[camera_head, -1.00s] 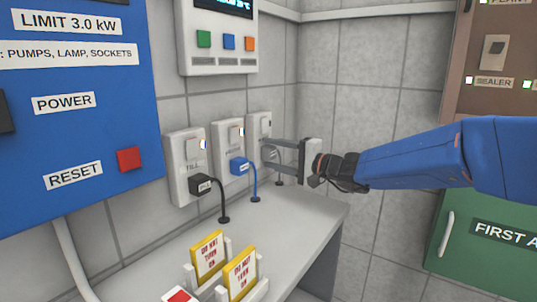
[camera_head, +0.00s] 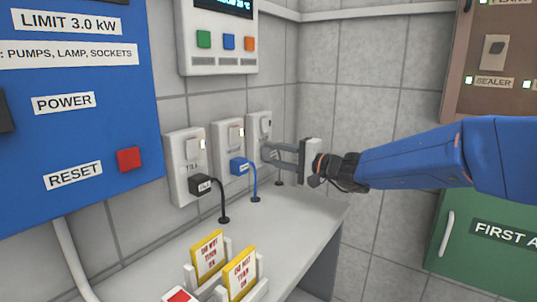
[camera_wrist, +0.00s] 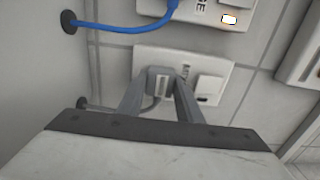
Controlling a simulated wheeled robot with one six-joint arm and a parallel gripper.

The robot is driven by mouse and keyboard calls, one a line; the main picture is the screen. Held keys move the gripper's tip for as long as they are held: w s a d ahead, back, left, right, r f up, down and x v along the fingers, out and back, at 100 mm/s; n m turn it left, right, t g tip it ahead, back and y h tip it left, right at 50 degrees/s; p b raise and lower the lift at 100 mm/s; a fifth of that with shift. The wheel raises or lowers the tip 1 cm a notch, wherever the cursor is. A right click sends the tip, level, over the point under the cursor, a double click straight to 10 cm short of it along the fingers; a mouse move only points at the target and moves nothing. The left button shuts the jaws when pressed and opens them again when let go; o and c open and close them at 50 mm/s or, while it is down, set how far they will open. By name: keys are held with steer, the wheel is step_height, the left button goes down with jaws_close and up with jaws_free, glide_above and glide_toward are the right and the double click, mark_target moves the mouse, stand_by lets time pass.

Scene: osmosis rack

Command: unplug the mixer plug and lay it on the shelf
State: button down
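A grey plug (camera_wrist: 160,82) with a small unreadable label sits in the rightmost wall socket (camera_head: 258,128), its grey cable curving down toward the shelf. I take it for the mixer plug; in the head view my fingers mostly hide it. My gripper (camera_head: 270,153) comes in from the right, level with this socket. In the wrist view my gripper's two fingers (camera_wrist: 166,78) lie on either side of the plug and appear closed against it. The plug is still at the socket face. The grey shelf (camera_head: 300,215) runs below the sockets.
A blue plug (camera_head: 239,166) and a black plug (camera_head: 202,185) sit in the two sockets to the left, with lit lamps. Yellow-edged warning cards (camera_head: 238,275) stand in holders on the front of the shelf. The shelf's right part is mostly clear.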

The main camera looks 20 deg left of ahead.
mark_target(274, 154)
steer(key=shift+v, duration=2.85)
steer(key=shift+s+d, duration=0.1)
steer(key=shift+d, duration=0.05)
